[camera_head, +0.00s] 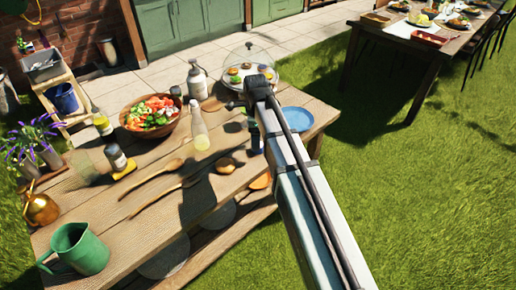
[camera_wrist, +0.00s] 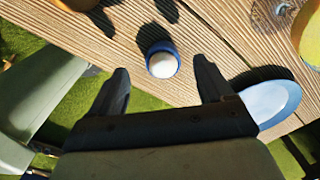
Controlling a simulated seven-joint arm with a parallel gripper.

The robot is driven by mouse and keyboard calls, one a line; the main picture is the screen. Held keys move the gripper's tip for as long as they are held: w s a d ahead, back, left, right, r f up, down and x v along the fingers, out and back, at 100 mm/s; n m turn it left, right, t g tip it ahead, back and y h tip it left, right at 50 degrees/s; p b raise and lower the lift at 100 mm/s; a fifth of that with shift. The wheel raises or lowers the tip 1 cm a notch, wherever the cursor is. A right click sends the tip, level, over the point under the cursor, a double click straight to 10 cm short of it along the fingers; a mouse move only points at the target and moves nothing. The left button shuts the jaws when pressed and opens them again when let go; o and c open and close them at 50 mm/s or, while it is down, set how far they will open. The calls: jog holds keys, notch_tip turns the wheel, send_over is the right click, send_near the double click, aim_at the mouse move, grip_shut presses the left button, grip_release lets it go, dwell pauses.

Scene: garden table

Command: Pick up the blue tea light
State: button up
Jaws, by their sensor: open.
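The blue tea light (camera_wrist: 162,60) stands on the wooden table near its edge in the wrist view. It is a small round blue cup with a white top. My gripper (camera_wrist: 161,68) is open, with one finger on each side of the tea light in the picture. No finger visibly touches it, and the height between them is hard to tell. In the head view my gripper (camera_head: 255,140) hangs over the table's right part, and my arm blocks the view there. I cannot make out the tea light in the head view.
A blue plate (camera_head: 296,119) lies right of my gripper; it also shows in the wrist view (camera_wrist: 272,101). The table's front middle is fairly clear.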

jog(key=shift+w+d+f, duration=0.1)
jog(key=shift+f, duration=1.1)
jog(key=shift+w+d+f, duration=0.1)
jog(key=shift+f, duration=1.1)
jog(key=shift+c, duration=0.5)
jog(key=c, duration=1)
jog(key=shift+r, duration=0.1)
